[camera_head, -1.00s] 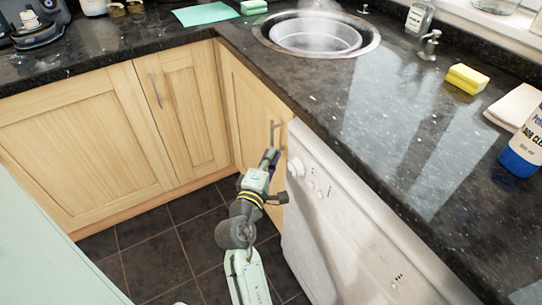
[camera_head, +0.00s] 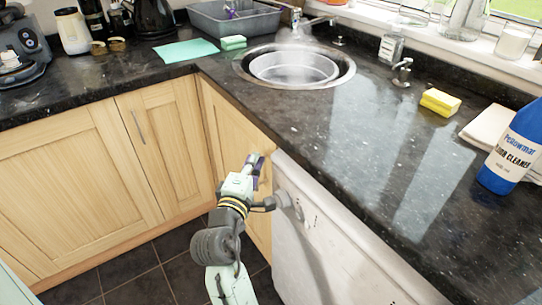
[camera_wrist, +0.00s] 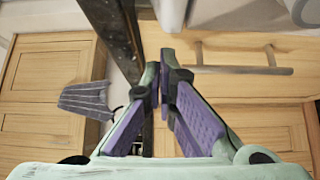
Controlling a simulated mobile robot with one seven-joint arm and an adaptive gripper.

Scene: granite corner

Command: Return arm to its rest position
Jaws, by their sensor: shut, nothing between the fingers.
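My gripper (camera_head: 256,162) is in front of the wooden corner cupboard door (camera_head: 234,128), just left of the white appliance and below the worktop edge. In the wrist view my gripper (camera_wrist: 168,62) has its purple-padded fingers drawn together at the tips, with nothing between them. A bar handle (camera_wrist: 240,69) on a wooden front lies just right of the fingertips there. I cannot tell whether the fingers touch it. In the head view my arm reaches up from the bottom edge, and the corner door's handle is hidden behind the gripper.
The white appliance (camera_head: 335,240) stands close on the right. The dark worktop (camera_head: 340,130) overhangs above, with a steaming sink bowl (camera_head: 292,68), a yellow sponge (camera_head: 440,102) and a blue cleaner bottle (camera_head: 510,150). Dark floor tiles (camera_head: 135,272) lie clear at the lower left.

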